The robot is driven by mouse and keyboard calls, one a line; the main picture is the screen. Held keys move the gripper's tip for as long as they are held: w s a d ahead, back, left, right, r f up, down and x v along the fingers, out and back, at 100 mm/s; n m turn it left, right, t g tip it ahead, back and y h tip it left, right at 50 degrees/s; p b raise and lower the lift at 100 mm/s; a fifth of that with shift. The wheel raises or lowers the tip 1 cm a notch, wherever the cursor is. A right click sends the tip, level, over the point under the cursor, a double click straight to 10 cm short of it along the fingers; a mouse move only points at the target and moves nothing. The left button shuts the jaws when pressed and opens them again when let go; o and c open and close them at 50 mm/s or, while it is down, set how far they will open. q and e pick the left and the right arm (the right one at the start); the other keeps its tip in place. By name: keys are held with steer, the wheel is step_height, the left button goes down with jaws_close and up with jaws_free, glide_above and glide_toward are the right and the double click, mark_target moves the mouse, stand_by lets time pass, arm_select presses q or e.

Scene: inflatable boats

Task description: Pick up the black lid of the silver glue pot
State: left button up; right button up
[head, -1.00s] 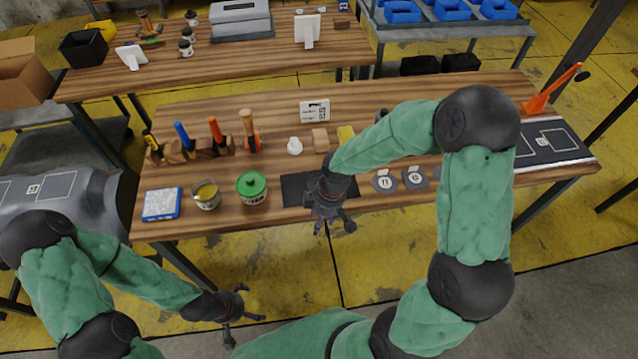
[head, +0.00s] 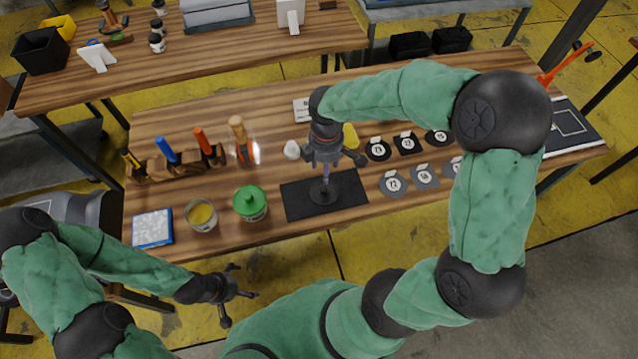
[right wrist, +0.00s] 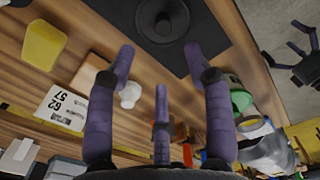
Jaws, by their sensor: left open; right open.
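The black lid (head: 323,191), a round disc with a knob, lies on the black mat (head: 349,187) near the bench's front edge. In the right wrist view the lid (right wrist: 163,18) is at the top, beyond my fingertips. My right gripper (head: 332,168) is open and empty, pointing down above the mat, and one finger overlaps the lid in the head view. Its purple fingers (right wrist: 160,65) spread apart, touching nothing. The silver glue pot (head: 201,217) stands uncovered, with yellow glue inside, left of the green-lidded pot (head: 250,204). My left gripper (head: 240,294) is open and empty, in front of the bench.
A wooden rack (head: 172,170) with upright tools stands at the left. A white knob-like piece (head: 291,150) and a yellow block (head: 350,137) lie behind the mat. Several numbered dark discs (head: 394,183) lie right of it. A blue-edged pad (head: 152,229) is at the front left.

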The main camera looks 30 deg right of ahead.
steer(key=b, duration=0.1)
glide_above(324, 188)
step_height(324, 188, down, 5)
steer(key=shift+d+r, duration=0.1)
steer(key=shift+f+b, duration=1.4)
steer(key=shift+f, duration=1.35)
steer(key=shift+a, duration=0.2)
steer(key=c, duration=1)
